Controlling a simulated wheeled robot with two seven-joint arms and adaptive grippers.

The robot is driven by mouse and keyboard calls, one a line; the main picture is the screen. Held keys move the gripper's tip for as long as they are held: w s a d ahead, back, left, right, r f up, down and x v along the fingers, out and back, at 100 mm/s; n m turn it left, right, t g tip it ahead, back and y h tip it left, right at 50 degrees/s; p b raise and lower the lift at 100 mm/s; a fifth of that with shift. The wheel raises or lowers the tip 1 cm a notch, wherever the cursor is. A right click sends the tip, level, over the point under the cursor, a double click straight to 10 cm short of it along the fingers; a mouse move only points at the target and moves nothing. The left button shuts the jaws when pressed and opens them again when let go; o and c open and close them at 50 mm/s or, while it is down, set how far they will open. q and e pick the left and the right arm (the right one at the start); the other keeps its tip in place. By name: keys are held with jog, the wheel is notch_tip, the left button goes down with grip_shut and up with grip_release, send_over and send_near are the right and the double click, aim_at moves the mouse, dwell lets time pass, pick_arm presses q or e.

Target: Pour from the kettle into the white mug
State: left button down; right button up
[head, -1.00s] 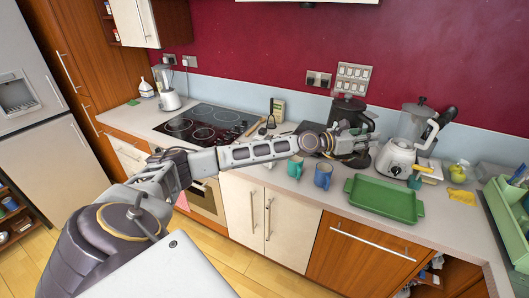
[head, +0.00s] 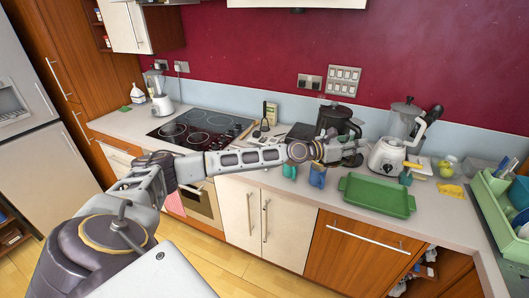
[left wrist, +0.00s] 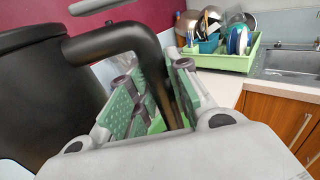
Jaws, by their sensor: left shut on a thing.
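The black kettle (head: 340,120) stands at the back of the counter and looks upright. In the left wrist view, its dark body (left wrist: 45,100) fills the left side and its thick handle (left wrist: 150,55) runs down between the fingers. My left gripper (head: 350,152) is shut on the handle; its green-padded fingers (left wrist: 158,100) lie either side of it. The lower kettle is partly hidden by my arm. I cannot make out a white mug; a teal mug (head: 289,171) and a blue mug (head: 317,177) stand in front of my arm. My right gripper is not in view.
A green tray (head: 377,196) lies right of the mugs. A white blender (head: 386,158) stands right of the kettle. A green dish rack (head: 491,207) with dishes is at the far right. A black hob (head: 200,128) is to the left.

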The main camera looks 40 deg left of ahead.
pick_arm(q)
jog(key=s+d+f+n+t+y, duration=0.2)
jog(key=s+f+n+y, duration=0.4)
jog(key=s+f, duration=1.6)
jog(key=shift+s+d+f+t+y, duration=0.3)
jog(key=shift+t+y, duration=0.2)
jog(key=shift+y, duration=1.2)
jog(key=shift+a+f, duration=0.1)
jog(key=shift+a, duration=0.1)
jog(key=shift+n+y, duration=0.3)
jog(key=shift+s+a+f+b, duration=0.15)
jog(key=shift+a+f+b, duration=0.45)
jog(key=shift+a+f, duration=0.25)
jog(key=shift+s+a+f+b, duration=0.1)
jog(key=shift+a+f+b, duration=0.55)
jog(key=shift+f, duration=0.25)
jog(key=shift+f+b, duration=0.3)
jog(key=shift+f, duration=0.05)
